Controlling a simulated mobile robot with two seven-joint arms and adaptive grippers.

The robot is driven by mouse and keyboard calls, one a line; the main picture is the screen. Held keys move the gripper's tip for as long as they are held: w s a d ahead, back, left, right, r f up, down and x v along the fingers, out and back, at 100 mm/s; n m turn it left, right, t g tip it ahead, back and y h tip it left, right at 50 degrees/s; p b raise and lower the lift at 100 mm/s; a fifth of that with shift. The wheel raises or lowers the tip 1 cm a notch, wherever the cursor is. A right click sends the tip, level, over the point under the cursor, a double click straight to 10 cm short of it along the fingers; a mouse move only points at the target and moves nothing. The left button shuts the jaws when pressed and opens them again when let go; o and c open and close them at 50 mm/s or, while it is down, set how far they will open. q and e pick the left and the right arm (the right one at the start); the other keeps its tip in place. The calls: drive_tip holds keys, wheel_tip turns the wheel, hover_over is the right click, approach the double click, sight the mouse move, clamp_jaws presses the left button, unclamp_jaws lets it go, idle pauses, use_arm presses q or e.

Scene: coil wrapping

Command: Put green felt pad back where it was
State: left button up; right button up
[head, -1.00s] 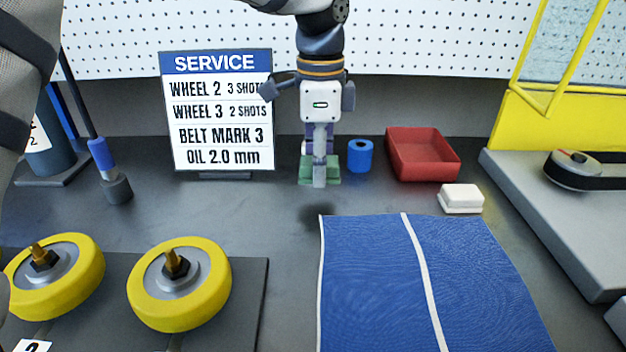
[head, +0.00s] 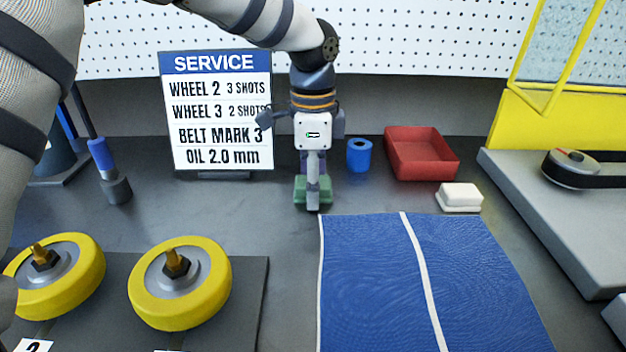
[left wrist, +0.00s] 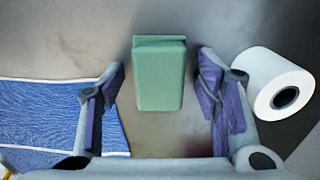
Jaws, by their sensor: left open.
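In the left wrist view the pad (left wrist: 159,80) lies between the two spread purple-lined fingers, with a gap on each side. The gripper is open. The pad appears to rest on the bench top. My right gripper is not in view.
A blue roll (head: 360,155), red tray (head: 422,171) and white block (head: 460,198) stand to the right. The service sign (head: 218,112) stands behind left. The blue mat (head: 370,285) and two yellow wheels (head: 180,315) are in front. Bare bench lies left of the pad.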

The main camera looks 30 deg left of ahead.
use_arm(q)
wheel_tip(320, 180, up, 12)
drive_tip(key=shift+r+b, duration=0.2)
drive_tip(key=shift+b, duration=0.1)
idle(0.3)
